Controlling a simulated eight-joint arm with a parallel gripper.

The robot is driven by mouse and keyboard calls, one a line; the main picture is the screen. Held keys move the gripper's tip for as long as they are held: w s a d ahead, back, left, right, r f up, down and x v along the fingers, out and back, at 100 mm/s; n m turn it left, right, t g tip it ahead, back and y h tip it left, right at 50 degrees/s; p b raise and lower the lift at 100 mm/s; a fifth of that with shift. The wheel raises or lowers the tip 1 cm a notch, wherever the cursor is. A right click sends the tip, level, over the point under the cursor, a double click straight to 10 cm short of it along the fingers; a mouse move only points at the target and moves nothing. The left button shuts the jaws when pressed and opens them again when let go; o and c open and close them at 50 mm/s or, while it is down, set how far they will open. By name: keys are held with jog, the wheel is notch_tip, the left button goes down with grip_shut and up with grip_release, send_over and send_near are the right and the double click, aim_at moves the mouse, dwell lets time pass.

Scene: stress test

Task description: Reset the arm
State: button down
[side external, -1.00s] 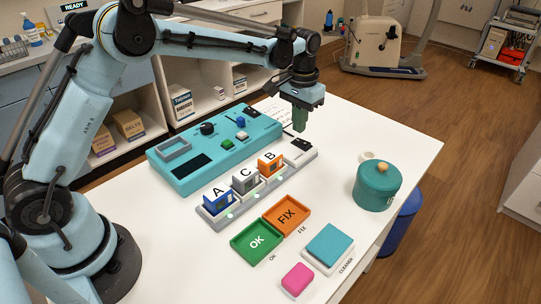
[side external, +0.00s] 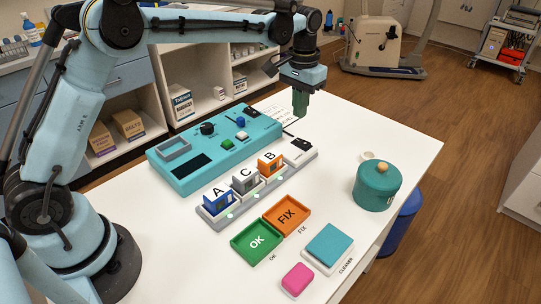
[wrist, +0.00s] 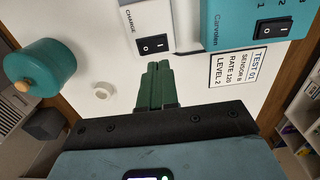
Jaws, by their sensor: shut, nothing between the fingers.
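My gripper (side external: 300,104) hangs above the far end of the white table (side external: 400,140), its green fingers together and empty. In the wrist view the fingers (wrist: 157,85) are pressed side by side, pointing at the table near the charging rack's black switch (wrist: 153,43). In the side view the teal test console (side external: 215,148) lies to the left of the fingers. The grey charging rack (side external: 258,187) lies in front of them and holds blue block A (side external: 217,203), grey block C (side external: 246,181) and orange block B (side external: 270,163).
A green OK tray (side external: 257,242) and an orange FIX tray (side external: 287,215) lie in front of the rack. A teal cleaner pad (side external: 328,246), a pink block (side external: 297,279) and a lidded teal pot (side external: 376,187) are at the right. A printed card (wrist: 240,70) lies by the console.

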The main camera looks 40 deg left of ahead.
jog(key=s+a+r+t, duration=0.1)
jog(key=s+r+t, duration=0.1)
jog(key=s+r, duration=0.3)
jog(key=s+a+r+t, duration=0.1)
jog(key=s+r+t, duration=0.1)
jog(key=s, duration=0.5)
jog(key=s+a+f+t, duration=0.1)
jog(key=s+f+t, duration=0.2)
jog(key=s, duration=0.7)
jog(key=shift+s+a+f, duration=0.25)
jog(key=shift+a+f, duration=0.1)
jog(key=shift+f, duration=0.25)
